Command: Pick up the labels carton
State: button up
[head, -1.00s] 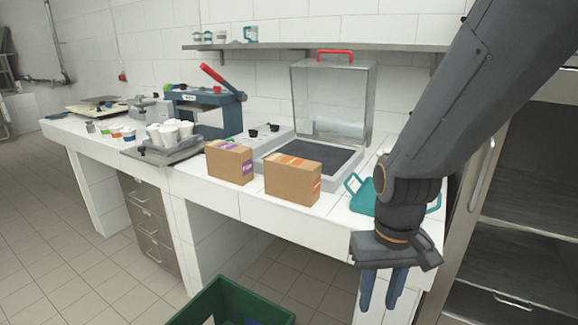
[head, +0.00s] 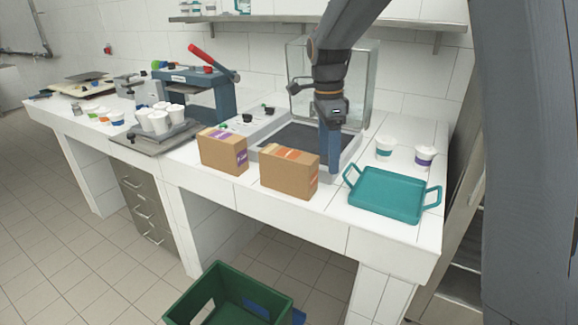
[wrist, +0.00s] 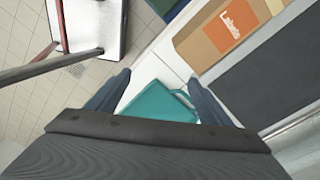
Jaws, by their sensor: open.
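The labels carton (head: 287,177) is a brown box with an orange label, standing upright near the front edge of the white counter. In the wrist view its orange side (wrist: 226,32) reading "Labels" shows at the upper right. My gripper (head: 331,154) is above the counter, just right of and behind the carton, fingers pointing down, apart from it as far as I can tell. In the wrist view the two fingers (wrist: 160,78) are spread with nothing gripped between them.
A similar carton with a purple label (head: 222,150) stands just left. Behind is a machine with a dark bed (head: 300,138) and raised clear lid. A teal tray (head: 385,192) and two cups (head: 384,146) are to the right. A green crate (head: 228,297) is below on the floor.

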aim_at(290, 154)
jog(key=w+a+m, duration=0.1)
jog(key=w+a+m+p, duration=0.1)
jog(key=w, duration=0.1)
jog(key=w+a+m+p, duration=0.1)
jog(key=shift+w+a+f+m, duration=0.15)
jog(key=shift+a+f+m, duration=0.15)
jog(key=shift+a, duration=0.1)
jog(key=w+a+f+m, duration=0.1)
jog(key=w+a+f+m+p, duration=0.1)
jog(key=a, duration=0.1)
jog(key=w+a+f+m+p, duration=0.1)
jog(key=a, duration=0.1)
jog(key=shift+w+f+y, duration=0.1)
jog(key=shift+w+y, duration=0.2)
jog(key=shift+y, duration=0.1)
jog(key=shift+w+a+f+m+p, duration=0.15)
jog(key=shift+f+m+p, duration=0.15)
jog(key=shift+f+p, duration=0.25)
jog(key=shift+w+a+f+p, duration=0.15)
jog(key=shift+f+p, duration=0.6)
jog(key=shift+f, duration=1)
jog(key=shift+w+a+f+p, duration=0.15)
jog(key=shift+f+p, duration=0.55)
jog(key=shift+f, duration=1.05)
jog(key=shift+s, duration=0.1)
jog(key=c, duration=1.3)
